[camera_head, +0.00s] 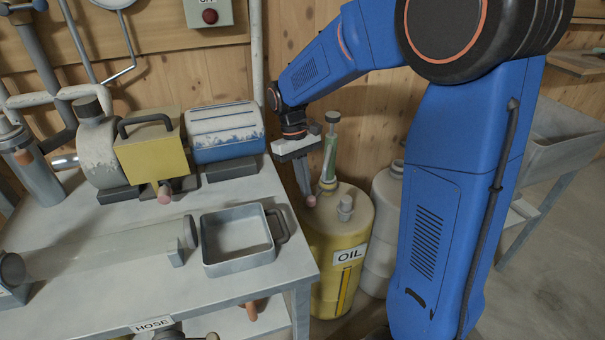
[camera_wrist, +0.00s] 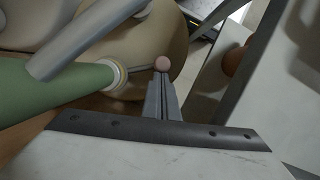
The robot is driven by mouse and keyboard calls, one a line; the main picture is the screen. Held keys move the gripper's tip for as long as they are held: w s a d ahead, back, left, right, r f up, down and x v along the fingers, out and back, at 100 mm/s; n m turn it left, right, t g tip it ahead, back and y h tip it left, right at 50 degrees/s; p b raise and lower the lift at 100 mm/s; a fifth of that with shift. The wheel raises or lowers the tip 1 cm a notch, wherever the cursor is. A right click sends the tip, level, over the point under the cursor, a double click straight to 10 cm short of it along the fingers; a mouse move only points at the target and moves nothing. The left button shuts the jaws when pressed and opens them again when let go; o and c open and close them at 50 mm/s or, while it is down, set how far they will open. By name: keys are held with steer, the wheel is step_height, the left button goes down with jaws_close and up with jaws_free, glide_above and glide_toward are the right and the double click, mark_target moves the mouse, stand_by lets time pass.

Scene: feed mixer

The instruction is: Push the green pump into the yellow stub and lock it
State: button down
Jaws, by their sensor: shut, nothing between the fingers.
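The green pump (camera_head: 329,158) stands nearly upright, slightly tilted, over the yellow drum in the head view, with a grey cap on top. Its lower end meets the pale yellow stub (camera_head: 326,185) on the drum top; how deep it sits I cannot tell. In the wrist view the green pump body (camera_wrist: 55,92) comes in from the left and ends at the pale ring of the stub (camera_wrist: 118,76). My gripper (camera_head: 307,196) points down just left of the pump, shut and empty.
The yellow oil drum (camera_head: 330,250) stands right of the workbench (camera_head: 110,285). A grey tray (camera_head: 238,268) lies near the bench's right edge. A paler drum (camera_head: 387,190) stands close behind on the right. A grey breather cap (camera_head: 345,205) rises from the oil drum's top.

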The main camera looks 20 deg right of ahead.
steer(key=v, duration=1.7)
steer(key=shift+w, duration=0.15)
steer(key=shift+r, duration=0.1)
